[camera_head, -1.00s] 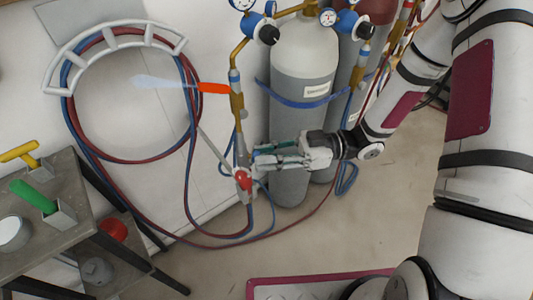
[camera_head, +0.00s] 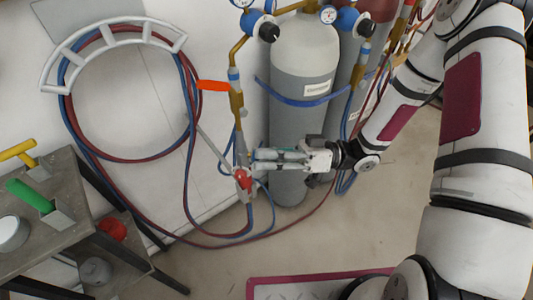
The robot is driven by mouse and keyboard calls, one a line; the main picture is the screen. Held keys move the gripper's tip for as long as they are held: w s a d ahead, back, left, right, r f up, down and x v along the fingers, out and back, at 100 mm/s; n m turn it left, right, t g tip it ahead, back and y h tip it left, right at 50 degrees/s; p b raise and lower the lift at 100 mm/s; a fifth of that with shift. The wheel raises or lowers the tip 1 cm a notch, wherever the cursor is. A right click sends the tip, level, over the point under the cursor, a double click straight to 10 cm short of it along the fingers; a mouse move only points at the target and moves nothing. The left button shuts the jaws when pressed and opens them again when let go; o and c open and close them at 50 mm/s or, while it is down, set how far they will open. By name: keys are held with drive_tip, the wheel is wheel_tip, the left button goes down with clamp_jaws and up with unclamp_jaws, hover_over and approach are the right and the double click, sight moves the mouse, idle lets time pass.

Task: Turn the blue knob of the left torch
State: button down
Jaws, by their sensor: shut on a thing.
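The left torch (camera_head: 238,105) hangs upright in front of the cylinders, with a brass upper body and a grey lower part. An orange-red piece (camera_head: 213,85) sticks out to the left near its top, with no flame showing. A red knob (camera_head: 243,179) sits at its lower end. My gripper (camera_head: 256,160) reaches in from the right, its fingers pointing left at the torch just above the red knob. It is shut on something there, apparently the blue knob. The fingers hide that knob, so I cannot see how far it is turned.
Grey gas cylinders (camera_head: 302,75) stand close behind my gripper. Red and blue hoses loop from a wall rack (camera_head: 110,38) down to the torch. A grey bench (camera_head: 85,215) with yellow- and green-handled tools is at lower left. The floor (camera_head: 220,272) in front is clear.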

drive_tip(key=shift+m, duration=0.3)
drive_tip(key=c, duration=1.4)
unclamp_jaws()
drive_tip(key=d+f, duration=0.2)
drive_tip(key=d, duration=0.9)
drive_tip(key=shift+w+d, duration=0.4)
drive_tip(key=shift+w, duration=0.05)
drive_tip(key=shift+w, duration=0.1)
